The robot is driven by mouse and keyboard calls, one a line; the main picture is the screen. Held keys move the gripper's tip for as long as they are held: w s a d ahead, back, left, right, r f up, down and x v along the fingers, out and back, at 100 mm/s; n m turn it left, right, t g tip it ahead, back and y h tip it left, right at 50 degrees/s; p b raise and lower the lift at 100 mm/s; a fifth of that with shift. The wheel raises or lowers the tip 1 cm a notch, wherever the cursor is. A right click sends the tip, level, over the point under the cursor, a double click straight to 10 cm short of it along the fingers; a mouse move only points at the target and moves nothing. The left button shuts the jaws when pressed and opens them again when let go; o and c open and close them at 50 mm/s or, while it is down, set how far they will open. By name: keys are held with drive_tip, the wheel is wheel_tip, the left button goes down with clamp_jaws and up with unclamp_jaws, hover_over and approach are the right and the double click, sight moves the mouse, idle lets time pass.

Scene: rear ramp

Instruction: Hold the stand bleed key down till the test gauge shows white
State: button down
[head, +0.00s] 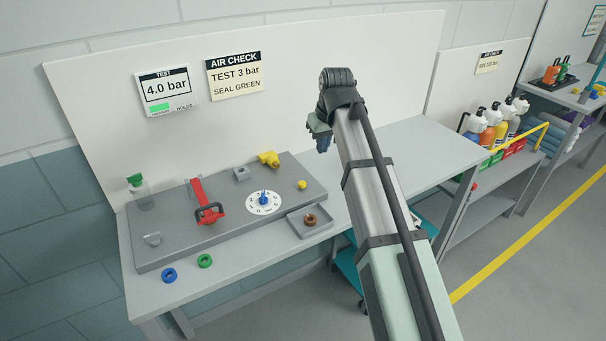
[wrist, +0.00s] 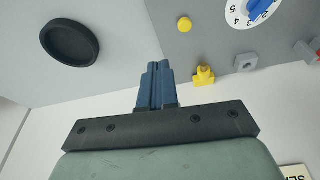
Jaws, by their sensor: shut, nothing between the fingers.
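The test gauge (head: 165,90) on the back panel reads 4.0 bar, with a green patch lit at its lower left. A round yellow button (head: 301,184), which looks like the bleed key, sits at the right end of the grey test stand (head: 225,222); it also shows in the wrist view (wrist: 184,24). My gripper (head: 322,145) is above the bench, right of the button and apart from it. In the wrist view its blue fingers (wrist: 155,70) are together with nothing between them.
The stand carries a white dial (head: 264,201) with a blue pointer, a red lever (head: 198,195) and a yellow fitting (head: 268,159). A small tray (head: 309,221) holds a brown ring. Blue (head: 169,275) and green (head: 205,261) rings lie in front. A black disc (wrist: 70,42) shows in the wrist view.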

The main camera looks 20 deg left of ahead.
drive_tip(key=shift+n, duration=0.6)
drive_tip(key=a, duration=0.1)
drive_tip(key=s+a+r, duration=0.2)
drive_tip(key=shift+a+r, duration=0.1)
drive_tip(key=shift+a, duration=0.2)
approach(302, 181)
drive_tip(key=x, duration=0.5)
drive_tip(key=shift+w+a, duration=0.15)
drive_tip(key=shift+w, duration=0.1)
drive_tip(key=shift+f, duration=0.7)
drive_tip(key=shift+f, duration=0.1)
